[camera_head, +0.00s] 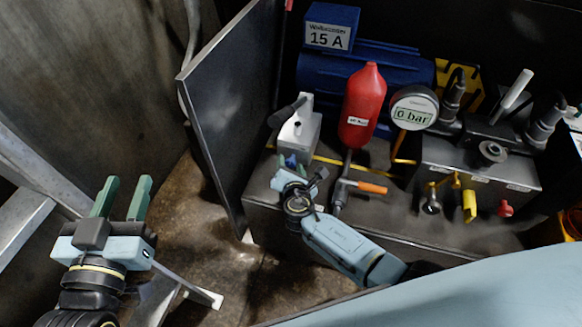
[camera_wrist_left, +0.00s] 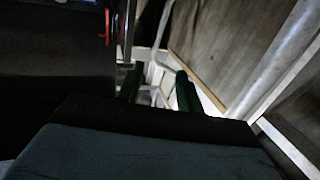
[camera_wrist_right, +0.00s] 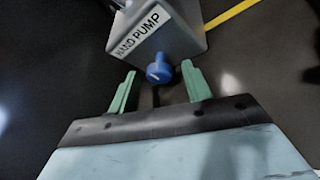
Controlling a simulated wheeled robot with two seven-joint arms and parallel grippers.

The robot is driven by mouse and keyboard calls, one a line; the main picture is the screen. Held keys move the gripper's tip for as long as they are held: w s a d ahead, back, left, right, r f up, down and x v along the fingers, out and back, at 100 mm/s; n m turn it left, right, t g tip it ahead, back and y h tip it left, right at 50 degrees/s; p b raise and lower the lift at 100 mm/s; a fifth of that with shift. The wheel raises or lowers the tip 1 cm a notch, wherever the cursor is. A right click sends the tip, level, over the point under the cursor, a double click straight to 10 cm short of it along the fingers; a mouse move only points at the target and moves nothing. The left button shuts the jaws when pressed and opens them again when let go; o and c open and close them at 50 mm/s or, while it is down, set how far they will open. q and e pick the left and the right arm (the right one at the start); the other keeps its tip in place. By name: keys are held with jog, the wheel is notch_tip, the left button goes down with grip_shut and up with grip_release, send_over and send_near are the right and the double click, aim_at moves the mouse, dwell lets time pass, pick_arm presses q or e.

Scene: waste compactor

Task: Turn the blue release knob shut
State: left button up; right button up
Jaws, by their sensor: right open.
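The blue release knob (camera_wrist_right: 159,69) sits on the lower face of the grey hand pump block (camera_wrist_right: 172,40) in the right wrist view. My right gripper (camera_wrist_right: 160,82) is open, with its green fingers on either side of the knob's near end. Whether the fingers touch the knob cannot be told. In the head view my right gripper (camera_head: 290,163) is at the front of the hand pump block (camera_head: 300,130), and it hides the knob there. My left gripper (camera_head: 122,185) is open and empty at the far left, away from the machine. Its fingers also show in the left wrist view (camera_wrist_left: 158,80).
A red accumulator (camera_head: 362,105), a gauge reading 0 bar (camera_head: 413,112) and an orange-handled valve (camera_head: 370,187) stand right of the pump. A dark door panel (camera_head: 235,110) stands left of it. Floor between the panel and my left gripper is clear.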

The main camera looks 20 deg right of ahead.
jog(key=c, duration=0.9)
jog(key=shift+a+r+n+g+p, duration=0.1)
jog(key=shift+n+g+p, duration=0.25)
jog(key=shift+p, duration=0.7)
jog(key=shift+c, duration=0.2)
pick_arm(q)
notch_tip(320, 180, down, 8)
jog(key=s+a+g+y, duration=0.2)
jog(key=s+g, duration=0.1)
jog(key=g, duration=0.2)
jog(key=shift+a+f+g, duration=0.15)
jog(key=shift+a+g, duration=0.1)
jog(key=shift+g, duration=0.15)
pick_arm(e)
jog(key=o, duration=0.9)
jog(key=shift+h, duration=0.3)
jog(key=shift+o, duration=0.2)
